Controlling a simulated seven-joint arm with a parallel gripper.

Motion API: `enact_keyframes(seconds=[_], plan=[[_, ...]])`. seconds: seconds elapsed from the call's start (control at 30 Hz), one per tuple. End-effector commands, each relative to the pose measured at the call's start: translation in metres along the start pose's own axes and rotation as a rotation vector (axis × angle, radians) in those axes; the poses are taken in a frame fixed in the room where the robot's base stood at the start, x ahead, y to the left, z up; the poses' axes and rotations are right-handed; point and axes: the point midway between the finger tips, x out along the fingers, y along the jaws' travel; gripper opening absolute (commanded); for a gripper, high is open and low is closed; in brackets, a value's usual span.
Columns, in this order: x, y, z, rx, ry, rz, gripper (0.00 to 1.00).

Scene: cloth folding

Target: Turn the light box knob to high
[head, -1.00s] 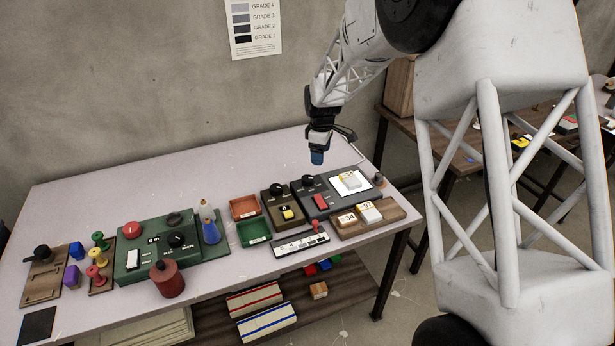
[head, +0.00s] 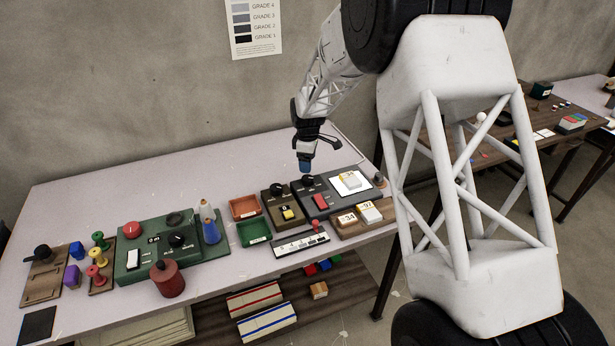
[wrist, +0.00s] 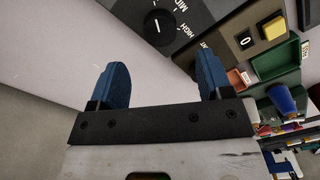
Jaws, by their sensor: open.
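The light box (head: 336,203) is a dark grey box at the right of the table, with a red switch (head: 320,202) and a lit white panel (head: 343,187). Its black round knob (head: 308,181) is at the back left of its top. In the wrist view the knob (wrist: 158,27) has a white pointer line, and the words HIGH and MID are printed beside it. My gripper (head: 305,167) is just above the knob in the head view. In the wrist view its blue fingers (wrist: 161,80) are spread apart with nothing between them, and the knob is beyond the fingertips.
A brown box with a black knob and yellow button (head: 287,214) stands just left of the light box. A wooden tray with numbered blocks (head: 347,219) is in front. Orange (head: 245,207) and green (head: 254,234) trays lie further left. The table behind is clear.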

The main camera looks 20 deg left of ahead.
Motion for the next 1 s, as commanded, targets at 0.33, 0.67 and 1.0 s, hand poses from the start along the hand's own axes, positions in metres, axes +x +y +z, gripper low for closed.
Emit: enact_keyframes(seconds=[0.33, 0.67, 1.0], plan=[[0.04, 0.0, 0.0, 0.0, 0.0, -0.001, 0.73], [0.067, 0.0, 0.0, 0.0, 0.0, 0.0, 0.73], [0.068, 0.0, 0.0, 0.0, 0.0, 0.0, 0.73]])
